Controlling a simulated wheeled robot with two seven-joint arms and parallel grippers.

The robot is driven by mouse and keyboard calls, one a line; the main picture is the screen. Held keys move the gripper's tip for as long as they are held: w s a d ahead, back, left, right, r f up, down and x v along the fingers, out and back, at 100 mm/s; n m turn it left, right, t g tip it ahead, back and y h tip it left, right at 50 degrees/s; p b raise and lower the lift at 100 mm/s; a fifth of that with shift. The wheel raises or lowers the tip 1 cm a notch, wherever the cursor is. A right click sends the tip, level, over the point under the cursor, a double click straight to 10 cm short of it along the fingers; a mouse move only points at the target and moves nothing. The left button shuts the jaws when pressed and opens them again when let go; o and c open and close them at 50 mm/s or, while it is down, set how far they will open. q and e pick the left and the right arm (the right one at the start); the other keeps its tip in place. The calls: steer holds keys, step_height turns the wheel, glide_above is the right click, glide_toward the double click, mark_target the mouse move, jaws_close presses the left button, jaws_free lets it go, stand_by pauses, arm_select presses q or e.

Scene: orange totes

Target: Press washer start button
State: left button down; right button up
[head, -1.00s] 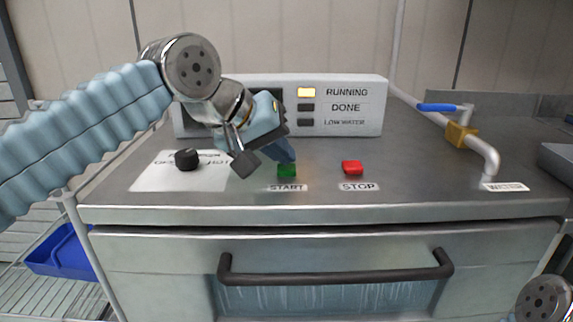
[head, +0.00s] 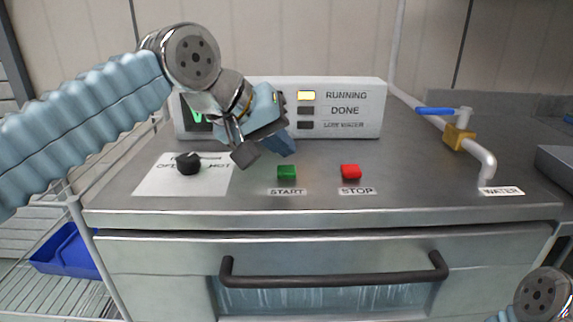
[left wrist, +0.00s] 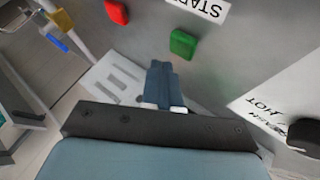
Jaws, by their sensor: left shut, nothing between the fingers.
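The green start button (head: 287,172) sits on the washer's steel top above the START label (head: 286,191). It also shows in the left wrist view (left wrist: 183,43), just beyond my fingertips. My left gripper (head: 283,146) is shut and empty, above and behind the button, apart from it. Its fingers (left wrist: 164,82) are together in the left wrist view. The RUNNING light (head: 307,95) on the white panel glows yellow; the DONE and LOW WATER lights are dark. My right gripper is not in view; only a part of my right arm shows at the lower right.
The red stop button (head: 350,172) is right of the start button. A black knob (head: 188,163) on a white OFF/HOT plate is at the left. A water pipe with a blue valve handle (head: 437,111) is at the right. A dark bar handle (head: 335,278) crosses the front.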

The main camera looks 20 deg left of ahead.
mark_target(281, 170)
arm_select(q)
step_height(281, 170, up, 2)
steer(key=shift+r+p, duration=0.25)
steer(key=shift+p, duration=0.55)
steer(key=shift+r, duration=1)
